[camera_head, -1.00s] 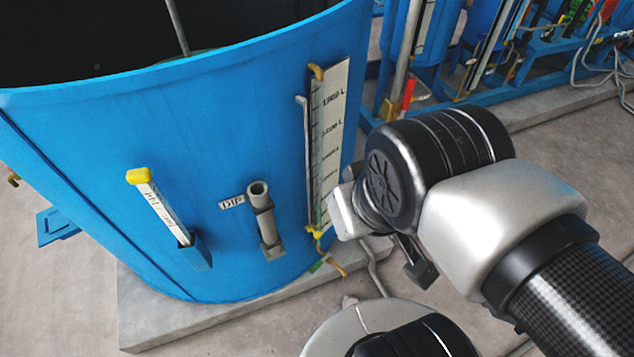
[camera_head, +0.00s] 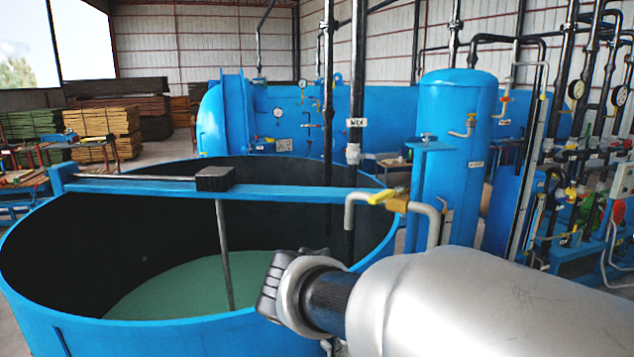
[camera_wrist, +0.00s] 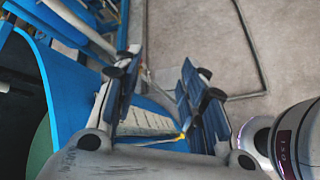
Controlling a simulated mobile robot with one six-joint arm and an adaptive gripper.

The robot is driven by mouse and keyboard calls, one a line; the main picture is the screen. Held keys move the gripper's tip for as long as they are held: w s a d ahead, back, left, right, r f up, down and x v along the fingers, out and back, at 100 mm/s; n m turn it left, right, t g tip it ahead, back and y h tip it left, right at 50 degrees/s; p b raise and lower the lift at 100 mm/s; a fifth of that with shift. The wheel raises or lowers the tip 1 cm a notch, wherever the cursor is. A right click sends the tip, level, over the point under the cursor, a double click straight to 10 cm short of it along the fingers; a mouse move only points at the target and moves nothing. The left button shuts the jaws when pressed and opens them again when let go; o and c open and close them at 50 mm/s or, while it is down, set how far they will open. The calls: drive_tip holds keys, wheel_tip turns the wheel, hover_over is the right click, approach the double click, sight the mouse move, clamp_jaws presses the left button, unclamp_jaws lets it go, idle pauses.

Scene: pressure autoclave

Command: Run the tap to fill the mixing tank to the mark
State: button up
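The mixing tank (camera_head: 150,335) is a large round blue tank with a dark inside. Greenish liquid (camera_head: 170,285) covers its bottom, well below the rim. A grey tap pipe (camera_head: 435,215) bends over the right rim, with a yellow handle (camera_head: 381,197) on a brass valve; I see no stream below its spout. A white gauge board (camera_wrist: 147,122) on the tank's outside shows between my fingers in the wrist view; its marks are unreadable there. My gripper (camera_wrist: 160,72) is open and empty beside the tank's outer wall.
A blue beam (camera_head: 275,192) with a stirrer rod (camera_head: 224,255) crosses the tank. A blue upright vessel (camera_head: 455,150) and dense pipes with gauges stand right of it. A long blue autoclave (camera_head: 310,110) lies behind. Bare floor (camera_wrist: 205,40) shows beyond the gripper.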

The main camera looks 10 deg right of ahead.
drive_tip(key=w+a+r+n+t+h+p, duration=0.25)
drive_tip(key=w+r+n, duration=0.35)
drive_tip(key=w, duration=0.4)
drive_tip(key=n+t+h+p, duration=0.3)
drive_tip(key=n+t, duration=0.1)
drive_tip(key=n, duration=0.1)
approach(381, 194)
drive_tip(key=shift+y, duration=0.25)
drive_tip(key=p+x, duration=0.2)
drive_tip(key=x, duration=0.8)
drive_tip(key=shift+d+f, duration=0.1)
drive_tip(key=shift+c, duration=0.4)
clamp_jaws()
